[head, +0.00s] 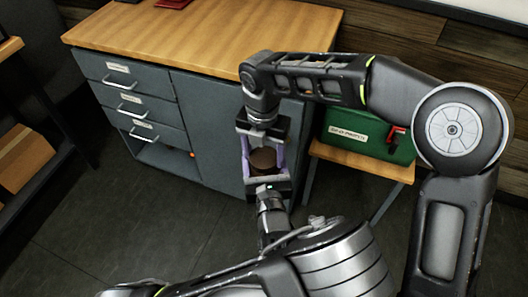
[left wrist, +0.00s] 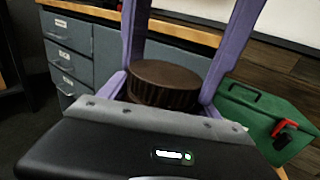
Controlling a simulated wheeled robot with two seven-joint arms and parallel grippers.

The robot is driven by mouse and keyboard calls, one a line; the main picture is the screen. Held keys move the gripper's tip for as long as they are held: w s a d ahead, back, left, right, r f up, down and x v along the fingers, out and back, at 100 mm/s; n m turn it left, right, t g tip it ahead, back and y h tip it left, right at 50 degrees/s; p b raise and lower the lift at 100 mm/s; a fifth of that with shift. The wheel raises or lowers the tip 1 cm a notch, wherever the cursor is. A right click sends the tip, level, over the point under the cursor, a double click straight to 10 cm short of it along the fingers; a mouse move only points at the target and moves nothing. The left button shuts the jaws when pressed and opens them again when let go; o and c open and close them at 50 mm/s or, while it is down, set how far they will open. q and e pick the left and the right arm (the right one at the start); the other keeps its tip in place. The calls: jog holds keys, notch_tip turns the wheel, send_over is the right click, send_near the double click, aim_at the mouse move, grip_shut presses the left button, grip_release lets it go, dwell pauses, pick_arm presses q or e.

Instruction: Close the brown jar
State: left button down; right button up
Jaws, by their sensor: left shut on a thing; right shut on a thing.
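The brown jar (head: 262,170) is held between my two grippers in front of the cabinet, and its body is mostly hidden. Its dark brown ribbed lid (left wrist: 165,85) shows in the left wrist view between purple fingers and looks roughly level. My right gripper (head: 263,153) reaches down from above, with its purple fingers shut on either side of the lid. My left gripper (head: 264,178) comes from below and is shut on the jar. I cannot tell how tightly the lid sits on the jar.
A grey cabinet (head: 206,130) with labelled drawers and a wooden top stands just behind the grippers. A green case (head: 350,143) with a red catch rests on a small wooden stand (head: 375,168) to the right. The dark floor (head: 110,225) at left front is clear.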

jog(key=c, duration=0.4)
jog(key=m, duration=0.7)
jog(key=shift+c, duration=0.2)
jog(key=o, duration=1.3)
jog(key=shift+o, duration=1.2)
jog(key=shift+s, duration=0.1)
